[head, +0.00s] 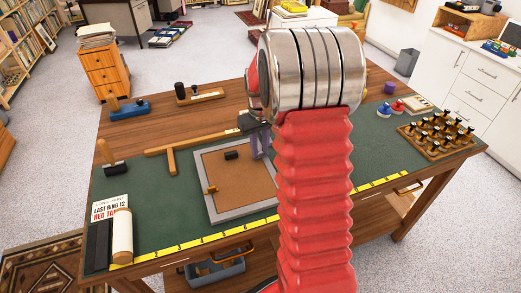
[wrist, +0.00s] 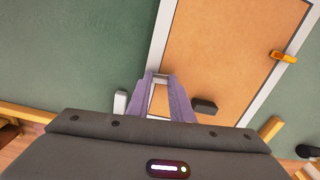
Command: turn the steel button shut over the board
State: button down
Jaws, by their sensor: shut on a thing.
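A picture frame (head: 240,216) with a pale grey border lies on the green mat, with a brown board (head: 238,182) inside it. The wrist view shows the board (wrist: 225,60) and its pale border (wrist: 161,45). A brass button (head: 211,190) sits at the border on the side away from my gripper; it also shows in the wrist view (wrist: 284,56). My gripper (head: 260,146) is at the opposite border, its purple fingers pointing down. In the wrist view its fingertips (wrist: 160,77) are shut on a small steel piece, apparently the steel button (wrist: 160,80). The fingers hide most of it, so its angle is unclear.
A small dark block (head: 231,155) lies on the board near my fingers. A wooden T-shaped tool (head: 172,155) lies beside the frame. A yellow tape (head: 185,245) runs along the front edge. A tool rack (head: 436,136) stands at right.

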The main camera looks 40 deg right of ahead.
aim_at(260, 153)
jog(key=shift+w+m, duration=0.15)
jog(key=shift+m, duration=0.45)
jog(key=c, duration=1.6)
grip_release()
jog(key=shift+o, duration=0.2)
jog(key=shift+r, duration=0.1)
notch_tip(260, 153, up, 14)
jog(key=shift+f, duration=0.2)
